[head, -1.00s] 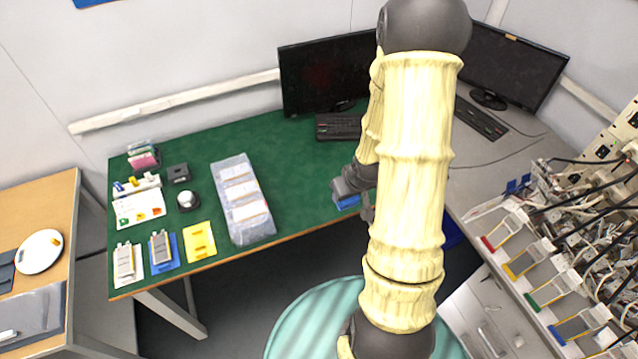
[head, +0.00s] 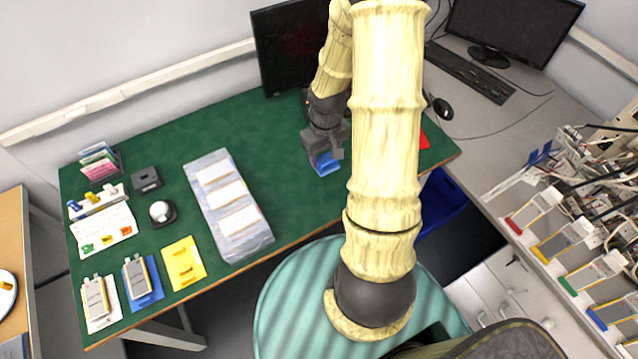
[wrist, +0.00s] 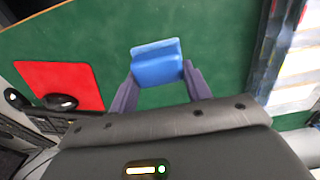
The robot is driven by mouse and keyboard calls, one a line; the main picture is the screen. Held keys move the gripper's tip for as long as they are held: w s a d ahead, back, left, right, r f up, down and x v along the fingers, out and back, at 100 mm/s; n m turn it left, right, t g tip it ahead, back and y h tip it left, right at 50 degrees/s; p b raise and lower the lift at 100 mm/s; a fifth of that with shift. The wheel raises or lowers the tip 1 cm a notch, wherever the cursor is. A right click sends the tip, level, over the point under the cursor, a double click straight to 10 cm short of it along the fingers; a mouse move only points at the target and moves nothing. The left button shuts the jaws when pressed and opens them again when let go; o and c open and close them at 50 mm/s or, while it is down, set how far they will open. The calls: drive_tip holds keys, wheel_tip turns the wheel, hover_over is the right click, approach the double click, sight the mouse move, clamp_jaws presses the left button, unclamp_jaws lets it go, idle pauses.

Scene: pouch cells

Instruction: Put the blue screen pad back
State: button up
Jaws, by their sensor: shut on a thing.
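The blue screen pad (head: 325,164) is a small blue piece held in my gripper (head: 326,152) over the green bench top, to the right of the clear bag. In the wrist view the blue pad (wrist: 158,64) sits between the two dark fingers of my gripper (wrist: 160,84), which are shut on its sides. Green surface shows beyond the pad. I cannot tell whether the pad touches the bench or hangs just above it.
A clear bag with white packs (head: 230,207) lies left of my gripper. A red pad (wrist: 58,86) lies on the other side, partly behind my arm in the head view. Yellow (head: 184,264) and blue (head: 142,283) plates lie at the left. A monitor (head: 297,48) stands behind.

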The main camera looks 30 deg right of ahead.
drive_tip(key=shift+w+f, duration=0.25)
drive_tip(key=shift+f, duration=0.3)
drive_tip(key=shift+w, duration=0.15)
wheel_tip(320, 180, down, 6)
drive_tip(key=shift+r+b, duration=0.1)
drive_tip(key=shift+b, duration=0.2)
